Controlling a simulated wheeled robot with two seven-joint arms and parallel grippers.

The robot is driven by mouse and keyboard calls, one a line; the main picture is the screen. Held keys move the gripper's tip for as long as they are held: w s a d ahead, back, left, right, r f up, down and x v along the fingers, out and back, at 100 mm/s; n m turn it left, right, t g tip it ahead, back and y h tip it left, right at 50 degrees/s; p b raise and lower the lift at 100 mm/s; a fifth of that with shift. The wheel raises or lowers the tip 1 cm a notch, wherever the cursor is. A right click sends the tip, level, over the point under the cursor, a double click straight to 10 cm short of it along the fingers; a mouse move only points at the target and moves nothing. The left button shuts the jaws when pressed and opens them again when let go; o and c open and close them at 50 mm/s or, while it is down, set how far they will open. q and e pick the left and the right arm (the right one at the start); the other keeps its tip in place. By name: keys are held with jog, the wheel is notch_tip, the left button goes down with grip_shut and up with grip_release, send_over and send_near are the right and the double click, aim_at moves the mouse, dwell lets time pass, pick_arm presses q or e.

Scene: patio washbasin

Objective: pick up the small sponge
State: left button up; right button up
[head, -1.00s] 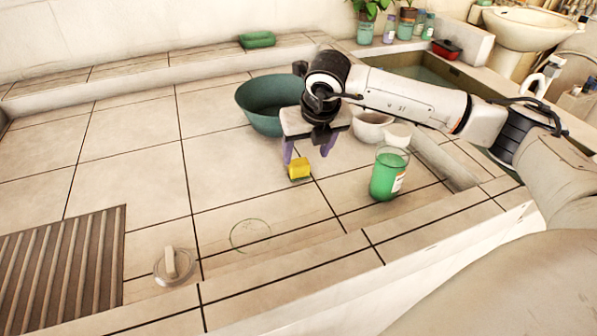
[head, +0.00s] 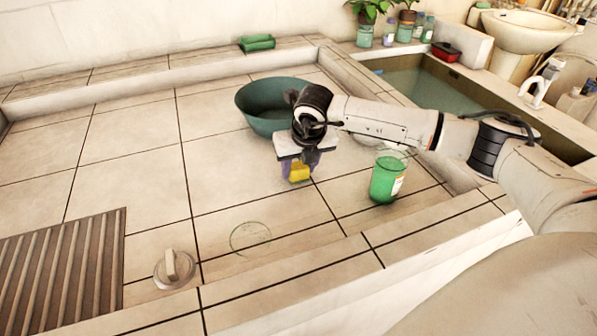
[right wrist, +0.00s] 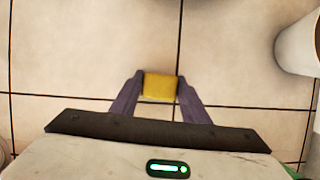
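The small sponge (head: 299,173) is a yellow block low over the tiled surface, left of the green glass. My right gripper (head: 299,170) points down over it, with a purple finger on each side. In the right wrist view the sponge (right wrist: 160,86) fills the gap between the fingertips (right wrist: 160,83), and both fingers appear to touch its sides. The fingers look closed in on it. Whether the sponge rests on the tiles or is slightly raised cannot be told. My left gripper is not in view.
A green glass (head: 387,178) stands right of the gripper. A teal basin (head: 256,112) stands behind it. A clear round dish (head: 250,237), a lidlike disc with a knob (head: 174,268) and a slatted grate (head: 65,262) lie to the left.

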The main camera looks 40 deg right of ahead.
aim_at(299, 165)
jog(key=c, duration=0.5)
notch_tip(299, 165, up, 10)
jog(key=shift+r, duration=0.1)
